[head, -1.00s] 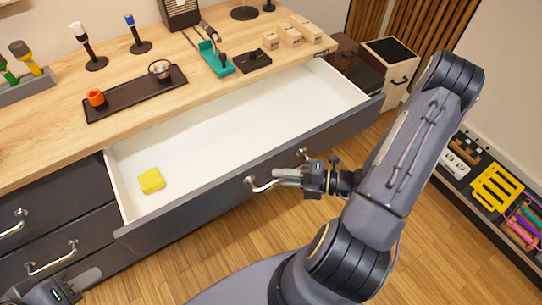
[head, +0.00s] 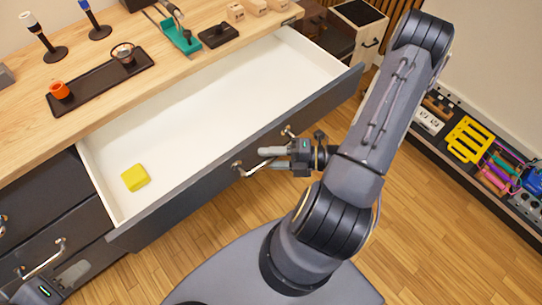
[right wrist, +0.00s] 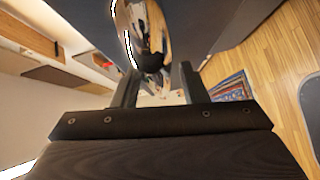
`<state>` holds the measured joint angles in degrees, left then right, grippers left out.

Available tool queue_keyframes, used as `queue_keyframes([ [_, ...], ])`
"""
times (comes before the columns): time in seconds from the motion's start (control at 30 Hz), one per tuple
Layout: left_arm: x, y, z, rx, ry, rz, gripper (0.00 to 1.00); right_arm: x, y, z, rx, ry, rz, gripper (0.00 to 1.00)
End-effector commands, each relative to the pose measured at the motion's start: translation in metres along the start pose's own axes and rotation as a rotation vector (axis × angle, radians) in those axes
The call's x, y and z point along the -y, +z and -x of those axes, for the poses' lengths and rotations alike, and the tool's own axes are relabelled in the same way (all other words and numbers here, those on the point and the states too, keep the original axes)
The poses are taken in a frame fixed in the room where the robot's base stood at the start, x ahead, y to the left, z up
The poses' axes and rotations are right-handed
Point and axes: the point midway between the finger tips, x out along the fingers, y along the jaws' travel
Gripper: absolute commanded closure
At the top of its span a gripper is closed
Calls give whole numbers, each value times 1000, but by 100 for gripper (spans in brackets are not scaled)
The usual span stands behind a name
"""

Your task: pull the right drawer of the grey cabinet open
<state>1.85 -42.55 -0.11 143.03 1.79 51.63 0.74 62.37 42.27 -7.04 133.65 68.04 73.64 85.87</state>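The right drawer (head: 215,188) of the grey cabinet is pulled well out, its white inside (head: 205,105) exposed. A yellow block (head: 135,177) lies in its left front corner. The drawer's metal handle (head: 241,171) is on the dark front; it also shows in the right wrist view (right wrist: 143,35). My right gripper (head: 266,152) is at this handle. In the right wrist view its fingers (right wrist: 160,80) stand apart, with the handle just beyond and partly between them; contact is unclear. My left gripper (head: 72,273) is at the lower left by the lower drawer fronts; its finger opening cannot be made out.
The wooden top (head: 75,105) carries a black tray (head: 100,88) with an orange cup (head: 59,90) and a small bowl, plus a teal tool holder (head: 180,35). A low shelf with a yellow rack (head: 470,140) stands at the right.

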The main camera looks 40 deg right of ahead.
Motion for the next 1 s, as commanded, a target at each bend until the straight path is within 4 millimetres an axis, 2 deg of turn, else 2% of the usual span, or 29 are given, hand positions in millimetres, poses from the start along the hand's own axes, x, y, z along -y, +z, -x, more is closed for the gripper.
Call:
queue_keyframes([
  [0.27,0,0,0,0,0,0,64,0,1,5,3,0,1,60],
  [0.6,0,0,-1,0,0,0,64,1,1,60,5,-3,2,60],
  [0.7,0,0,-1,0,0,0,64,1,1,71,2,-1,1,60],
  [1.0,0,0,-1,0,0,0,64,0,0,78,0,0,0,60],
])
